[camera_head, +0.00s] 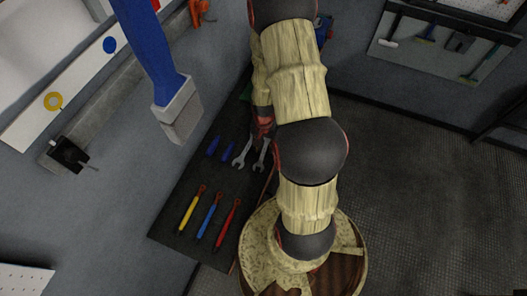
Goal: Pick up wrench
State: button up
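Two silver open-ended wrenches lie side by side on the dark tool board, the left wrench (242,155) and the right wrench (261,158). Their open jaws point toward the bottom of the picture. My gripper (263,134) is at the upper ends of the wrenches, partly behind my own arm. Its fingers are small and dark, so I cannot tell whether they are open or shut or whether they touch a wrench.
On the same dark board (180,222) lie yellow (188,212), blue (209,217) and red (228,224) handled tools and small blue items (213,146). A blue post with a grey end block (176,112) hangs at upper left. Floor at right is clear.

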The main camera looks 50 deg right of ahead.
jog(key=shift+f, duration=0.25)
jog(key=shift+c, duration=0.8)
grip_shut()
